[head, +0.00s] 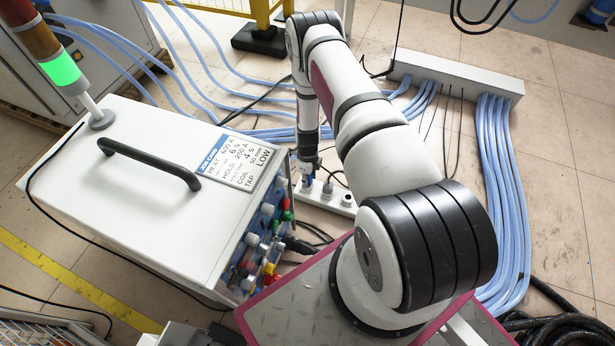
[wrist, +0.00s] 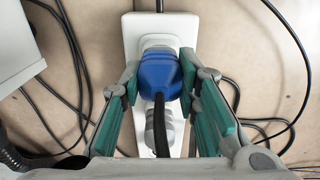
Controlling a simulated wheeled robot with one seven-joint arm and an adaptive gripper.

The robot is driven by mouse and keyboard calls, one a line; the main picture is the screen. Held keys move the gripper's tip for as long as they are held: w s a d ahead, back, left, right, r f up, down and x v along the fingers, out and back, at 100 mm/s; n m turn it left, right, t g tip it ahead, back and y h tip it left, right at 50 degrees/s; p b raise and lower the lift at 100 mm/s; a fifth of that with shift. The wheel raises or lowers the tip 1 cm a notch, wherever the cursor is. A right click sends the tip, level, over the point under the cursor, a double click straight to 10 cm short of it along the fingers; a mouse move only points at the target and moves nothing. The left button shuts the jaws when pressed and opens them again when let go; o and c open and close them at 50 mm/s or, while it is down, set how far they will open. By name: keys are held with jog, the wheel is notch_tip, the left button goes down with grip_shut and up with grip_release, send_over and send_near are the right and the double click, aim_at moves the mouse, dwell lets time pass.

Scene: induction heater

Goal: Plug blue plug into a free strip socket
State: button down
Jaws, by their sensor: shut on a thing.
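The blue plug (wrist: 159,75) is between the two green-padded fingers of my gripper (wrist: 160,82), with its dark cable trailing toward the camera. It is over the white power strip (wrist: 136,26); I cannot tell whether its pins are in a socket. A grey plug (wrist: 160,130) sits on the strip beside it, partly hidden by the blue plug's cable. In the head view my gripper (head: 308,168) points down at the left end of the strip (head: 318,199). Light plugs (head: 328,187) stand on the strip to its right.
The white heater cabinet (head: 130,175), with a black handle (head: 150,163) and a front of coloured connectors (head: 262,240), stands close left of the strip. Black cables (wrist: 70,60) lie on the floor around the strip. Blue hoses (head: 490,200) run to a grey box (head: 455,78) behind.

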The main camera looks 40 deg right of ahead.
jog(key=shift+f, duration=0.4)
jog(key=c, duration=1.2)
grip_release()
jog(key=shift+o, duration=0.2)
notch_tip(320, 180, up, 12)
